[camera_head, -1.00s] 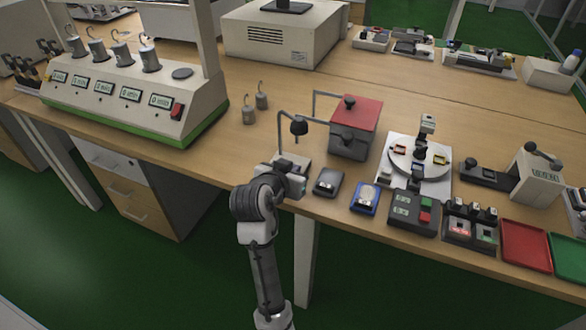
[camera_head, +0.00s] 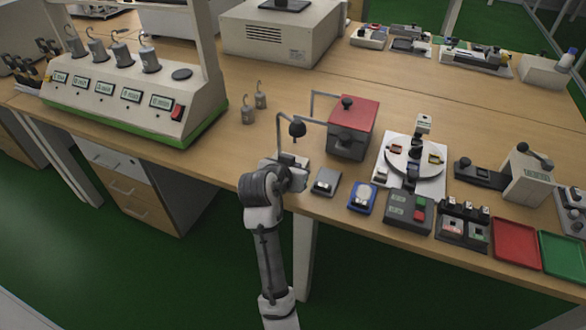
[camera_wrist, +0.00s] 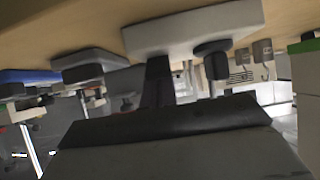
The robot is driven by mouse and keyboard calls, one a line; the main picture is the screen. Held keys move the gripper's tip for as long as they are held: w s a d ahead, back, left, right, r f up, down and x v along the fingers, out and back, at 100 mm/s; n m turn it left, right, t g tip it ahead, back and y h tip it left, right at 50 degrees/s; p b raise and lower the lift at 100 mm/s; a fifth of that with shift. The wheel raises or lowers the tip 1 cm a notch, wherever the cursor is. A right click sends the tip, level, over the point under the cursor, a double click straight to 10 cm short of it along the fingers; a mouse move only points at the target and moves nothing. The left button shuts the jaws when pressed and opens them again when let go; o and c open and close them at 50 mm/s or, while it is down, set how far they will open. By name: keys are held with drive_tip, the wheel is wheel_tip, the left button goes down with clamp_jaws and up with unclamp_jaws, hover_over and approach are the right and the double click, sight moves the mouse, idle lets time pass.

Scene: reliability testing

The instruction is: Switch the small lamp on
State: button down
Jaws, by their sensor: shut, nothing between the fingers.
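The small lamp (camera_head: 297,128) stands near the table's front edge, with a thin bent stem and a dark head; I see no light from it. Its pale base (camera_head: 290,158) is partly hidden behind my gripper. In the wrist view, which looks tilted over, the pale base (camera_wrist: 185,32) is close ahead, with a dark round knob (camera_wrist: 212,47) on it. My gripper (camera_head: 300,176) is at the base's front side. Its dark fingers (camera_wrist: 157,82) are shut and empty, and point at the base; I cannot tell whether they touch it.
A grey switch box (camera_head: 325,182) and a blue-framed device (camera_head: 362,197) sit just right of my gripper. A red-lidded box (camera_head: 352,128) stands behind them. Small hooked weights (camera_head: 248,110) stand to the left.

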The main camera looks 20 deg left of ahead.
drive_tip(key=shift+w+r+p, duration=0.2)
drive_tip(key=shift+r+p, duration=0.25)
drive_tip(key=shift+p, duration=0.05)
drive_tip(key=w+r+p, duration=0.2)
drive_tip(key=r+p, duration=0.1)
drive_tip(key=shift+d+r, duration=0.1)
drive_tip(key=shift+r, duration=0.1)
drive_tip(key=w+r+b+v, duration=0.1)
drive_tip(key=v, duration=0.8)
drive_tip(key=shift+r+b, duration=0.3)
drive_tip(key=shift+r, duration=0.1)
